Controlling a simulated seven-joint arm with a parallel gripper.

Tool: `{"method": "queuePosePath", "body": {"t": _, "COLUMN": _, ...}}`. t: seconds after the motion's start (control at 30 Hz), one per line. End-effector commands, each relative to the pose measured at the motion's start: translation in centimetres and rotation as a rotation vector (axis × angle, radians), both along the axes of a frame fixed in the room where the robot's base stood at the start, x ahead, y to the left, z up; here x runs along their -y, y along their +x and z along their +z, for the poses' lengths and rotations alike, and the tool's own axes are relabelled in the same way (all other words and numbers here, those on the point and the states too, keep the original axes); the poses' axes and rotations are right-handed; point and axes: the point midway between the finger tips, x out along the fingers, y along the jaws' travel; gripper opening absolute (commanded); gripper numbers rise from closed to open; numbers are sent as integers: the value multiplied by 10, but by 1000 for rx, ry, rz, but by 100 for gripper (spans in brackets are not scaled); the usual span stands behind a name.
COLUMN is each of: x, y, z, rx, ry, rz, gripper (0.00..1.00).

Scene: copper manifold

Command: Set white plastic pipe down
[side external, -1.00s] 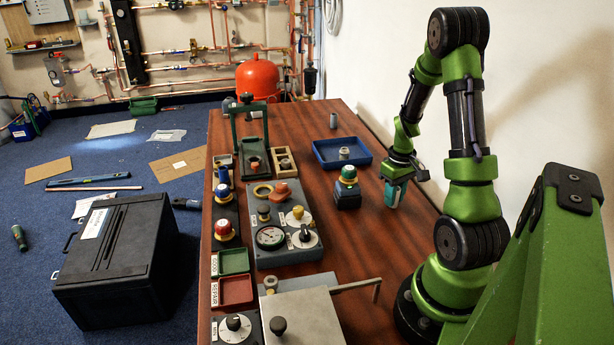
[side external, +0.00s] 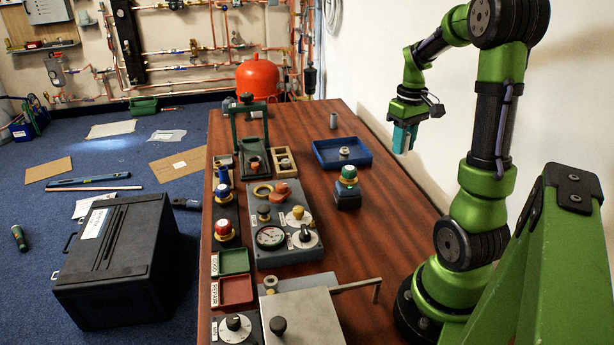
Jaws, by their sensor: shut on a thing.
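My gripper (side external: 403,138), with teal fingers, is raised above the right side of the wooden table, to the right of the blue tray. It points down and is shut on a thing. Only a pale sliver shows between the fingers, which fits the white plastic pipe (side external: 407,141); the rest is hidden by the fingers. The held thing is clear of the table.
The blue tray (side external: 322,162) holds a small grey fitting (side external: 344,151). A grey cylinder (side external: 333,121) stands behind it. A dark block with a green-topped knob (side external: 348,174) stands in front. The table's right side (side external: 400,215) is clear.

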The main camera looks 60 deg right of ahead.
Motion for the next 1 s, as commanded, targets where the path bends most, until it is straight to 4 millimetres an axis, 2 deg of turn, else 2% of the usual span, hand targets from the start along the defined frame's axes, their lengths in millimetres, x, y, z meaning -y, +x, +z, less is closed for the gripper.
{"method": "queuePosePath", "body": {"t": 0.03, "x": -1, "y": 13, "z": -1, "rx": -6, "ry": 0, "rz": 46, "gripper": 0}}
{"method": "queuePosePath", "body": {"t": 0.27, "x": -8, "y": 65, "z": 4, "rx": -16, "ry": -10, "rz": 247, "gripper": 0}}
{"method": "queuePosePath", "body": {"t": 0.47, "x": -33, "y": 137, "z": 8, "rx": -26, "ry": -18, "rz": 523, "gripper": 0}}
{"method": "queuePosePath", "body": {"t": 0.57, "x": -59, "y": 181, "z": 9, "rx": -30, "ry": -20, "rz": 699, "gripper": 0}}
{"method": "queuePosePath", "body": {"t": 0.67, "x": -93, "y": 224, "z": 8, "rx": -31, "ry": -20, "rz": 883, "gripper": 0}}
{"method": "queuePosePath", "body": {"t": 0.8, "x": -149, "y": 274, "z": 6, "rx": -28, "ry": -18, "rz": 1127, "gripper": 0}}
{"method": "queuePosePath", "body": {"t": 0.9, "x": -191, "y": 301, "z": 4, "rx": -22, "ry": -14, "rz": 1281, "gripper": 0}}
{"method": "queuePosePath", "body": {"t": 1.0, "x": -226, "y": 319, "z": 1, "rx": -18, "ry": -9, "rz": 1405, "gripper": 0}}
